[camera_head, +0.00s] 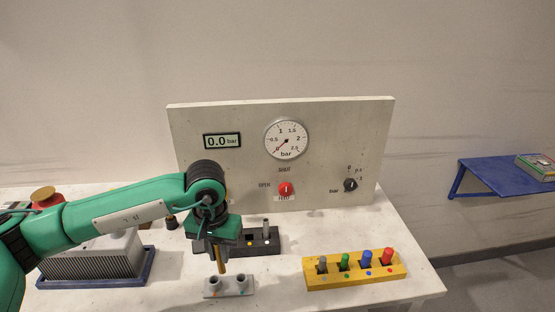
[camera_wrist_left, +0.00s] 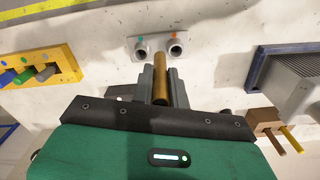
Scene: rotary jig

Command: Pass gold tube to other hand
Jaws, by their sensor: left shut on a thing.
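The gold tube (camera_head: 220,259) hangs upright from my left gripper (camera_head: 217,247) in the head view. My left gripper is shut on it and holds it above the table, beside the grey two-hole block (camera_head: 229,287). In the left wrist view the gold tube (camera_wrist_left: 161,80) sits between the two grey fingers of the gripper (camera_wrist_left: 161,88), with its free end towards the grey block (camera_wrist_left: 160,47). My right gripper is in neither view.
A yellow rack (camera_head: 355,272) with grey, green, blue and red pegs stands at the right. A dark rack (camera_head: 262,243) with a grey peg is behind my gripper. A gauge panel (camera_head: 240,170) closes the back. A ribbed grey box (camera_head: 95,262) stands at the left.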

